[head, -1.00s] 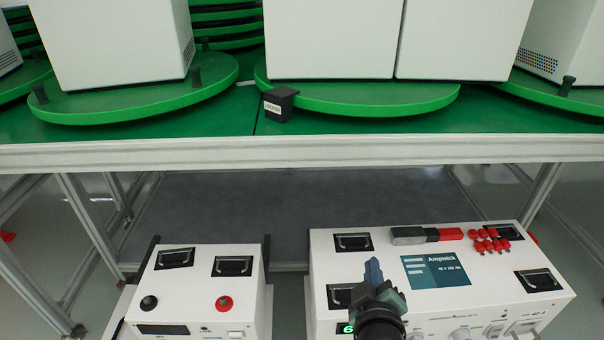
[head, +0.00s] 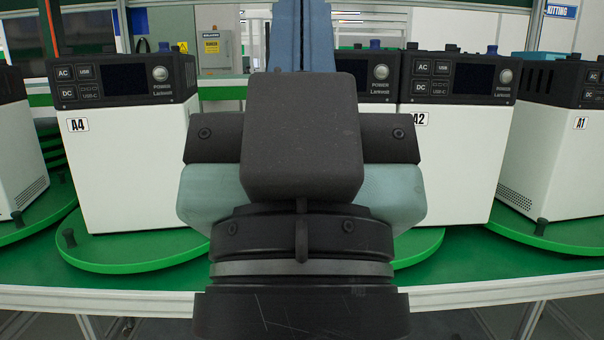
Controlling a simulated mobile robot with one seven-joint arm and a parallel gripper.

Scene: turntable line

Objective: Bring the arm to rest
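My arm stands large and close in the middle of the head view, with my gripper (head: 302,36) pointing up and away past the top edge. I see it from behind: a dark block, teal sides and a blue part above. The fingertips are cut off or hidden, so I cannot tell whether it is open or shut, or whether it holds anything.
White power units labelled A4 (head: 130,165), A2 (head: 455,150) and A1 (head: 555,150) stand on green turntables along a green-topped bench (head: 150,275). Another unit is mostly hidden behind my arm. A grey electrical cabinet (head: 213,55) is at the back.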

